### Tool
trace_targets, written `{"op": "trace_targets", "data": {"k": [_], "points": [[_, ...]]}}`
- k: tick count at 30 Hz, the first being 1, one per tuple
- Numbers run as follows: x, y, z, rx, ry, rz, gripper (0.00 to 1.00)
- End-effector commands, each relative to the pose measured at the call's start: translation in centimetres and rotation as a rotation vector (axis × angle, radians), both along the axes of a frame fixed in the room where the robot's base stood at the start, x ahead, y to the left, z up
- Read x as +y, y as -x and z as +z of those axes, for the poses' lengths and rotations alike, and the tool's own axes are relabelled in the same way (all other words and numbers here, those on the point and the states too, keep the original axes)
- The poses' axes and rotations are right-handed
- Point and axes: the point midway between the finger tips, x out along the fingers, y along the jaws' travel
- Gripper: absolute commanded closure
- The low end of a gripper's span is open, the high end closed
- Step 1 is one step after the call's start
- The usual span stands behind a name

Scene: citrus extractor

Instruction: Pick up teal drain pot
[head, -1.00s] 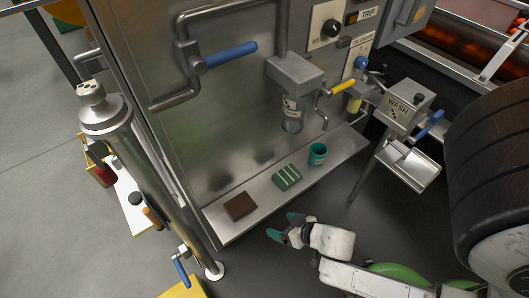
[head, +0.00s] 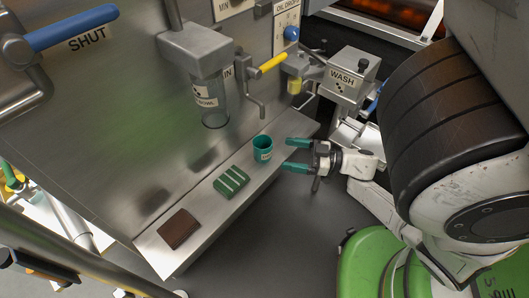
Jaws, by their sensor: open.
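The teal drain pot (head: 262,150) stands upright on the narrow steel shelf (head: 205,208), near its right end, with a pale label on its side. My gripper (head: 290,155) is just to the right of the pot. Its two teal fingers are spread apart and point left toward the pot. Nothing is between the fingers, and they look apart from the pot.
A green ribbed block (head: 230,181) and a brown block (head: 180,229) lie on the shelf to the left of the pot. A clear cylinder (head: 213,105) hangs from the panel above. A yellow-handled valve (head: 270,63) and the WASH box (head: 345,78) are behind.

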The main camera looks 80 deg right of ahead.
Motion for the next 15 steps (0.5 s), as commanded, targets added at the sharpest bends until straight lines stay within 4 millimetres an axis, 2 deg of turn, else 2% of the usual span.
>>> {"op": "trace_targets", "data": {"k": [9,15], "points": [[-0.1,-4.6,0.1,-0.002,0.000,-0.001,0.16],[-0.1,-5.8,0.2,-0.001,0.001,-0.002,0.16]]}}
